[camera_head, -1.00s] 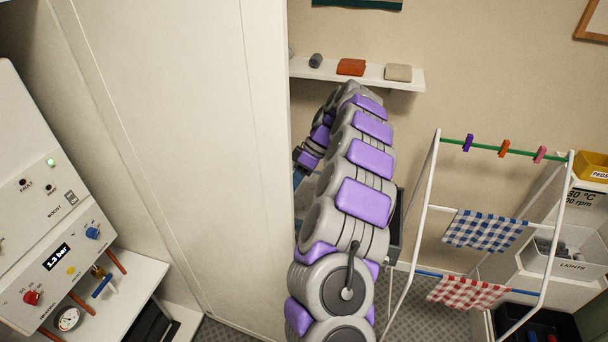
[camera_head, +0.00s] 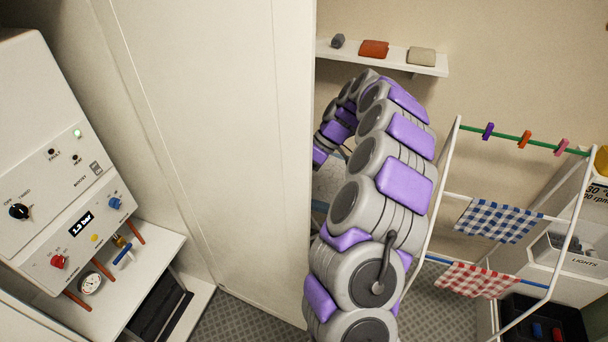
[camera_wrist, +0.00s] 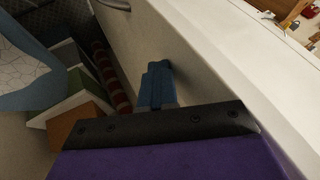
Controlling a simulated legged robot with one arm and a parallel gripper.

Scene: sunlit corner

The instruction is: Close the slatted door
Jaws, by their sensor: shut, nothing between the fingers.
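A tall white door panel (camera_head: 225,150) stands in the middle of the head view. The face I see is plain, with no slats that I can make out. My arm reaches around its right edge, and my gripper is hidden behind that edge there. In the wrist view my gripper (camera_wrist: 157,78) shows as blue fingers, shut and empty. The fingertips are at a pale panel (camera_wrist: 185,60), which looks like the door's other side. They look very close to it; I cannot tell whether they touch. A grey handle (camera_wrist: 116,4) is on this panel at the top.
A boiler unit (camera_head: 60,195) and a low white shelf (camera_head: 150,270) stand left. A drying rack (camera_head: 445,190) with checked cloths is close right of my arm. A wall shelf (camera_head: 440,68) is behind.

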